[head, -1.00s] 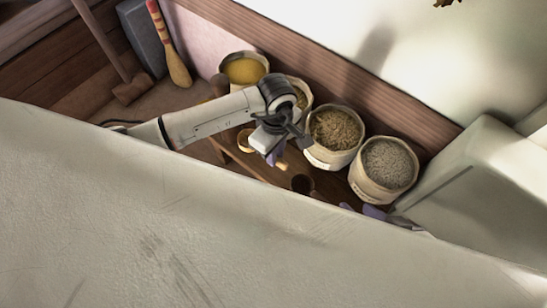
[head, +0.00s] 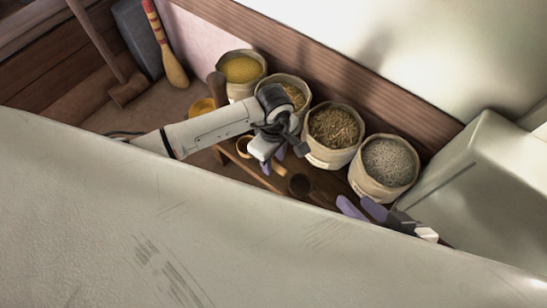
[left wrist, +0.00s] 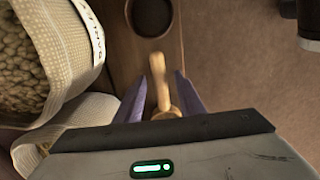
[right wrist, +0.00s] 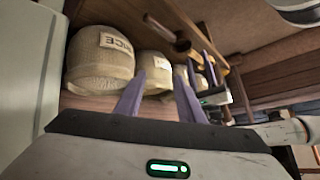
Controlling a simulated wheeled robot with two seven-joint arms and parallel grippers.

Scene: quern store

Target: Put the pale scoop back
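The pale wooden scoop (left wrist: 159,82) shows in the left wrist view, its narrow handle between the fingers of my left gripper (left wrist: 161,80). Small gaps show beside the handle, so the fingers look open around it; its lower end is partly hidden by the gripper body. In the head view my left gripper (head: 274,166) is low over a dark wooden bench (head: 277,181), in front of the sacks. My right gripper (head: 357,208) is open and empty at the right, partly hidden by the pale surface in front. It also shows in the right wrist view (right wrist: 160,75).
Several open sacks stand in a row: yellow (head: 241,69), tan (head: 296,94), brown (head: 336,128) and grey (head: 388,161). A dark round cup or hole (head: 300,185) is on the bench. A brush (head: 172,60) leans behind. A pale box (head: 478,185) stands right.

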